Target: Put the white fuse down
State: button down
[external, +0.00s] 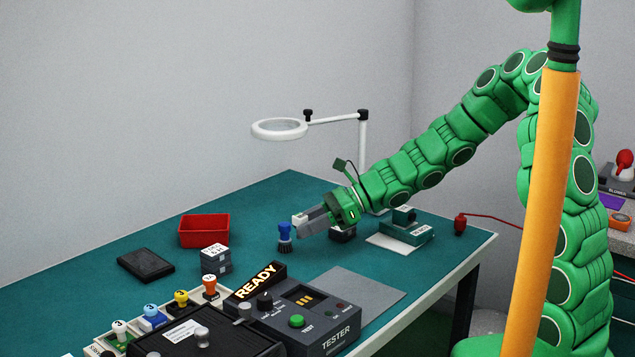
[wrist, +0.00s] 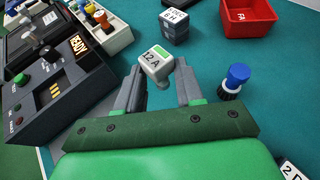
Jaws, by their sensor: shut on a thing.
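The white fuse (wrist: 155,66) has a green patch and the marking "12 A" on its top. It sits between the fingertips of my gripper (wrist: 158,80) in the wrist view. My gripper is shut on it. In the external view my gripper (external: 312,221) reaches low over the teal table (external: 300,185), beside the blue-handled brush. The fuse is small there and mostly hidden by the fingers. I cannot tell how far the fuse is above the table.
The blue-handled brush (external: 285,236) stands close to my fingertips. A red bin (external: 204,231), stacked labelled blocks (external: 215,259) and a black pad (external: 146,264) lie to the left. The tester (external: 318,321) and a grey mat (external: 357,291) are in front. A magnifier (external: 279,129) rises behind.

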aim_at(299, 273)
jog(key=shift+s+a+f, duration=0.1)
jog(key=shift+s+a, duration=0.15)
jog(key=shift+a, duration=0.35)
jog(key=shift+s+a+f, duration=0.1)
jog(key=shift+s+a, duration=0.1)
jog(key=shift+a, duration=0.35)
jog(key=shift+f, duration=3.95)
jog(key=shift+f, duration=0.1)
jog(key=c, duration=0.7)
grip_release()
jog(key=shift+d, duration=0.1)
jog(key=shift+v, duration=5.9)
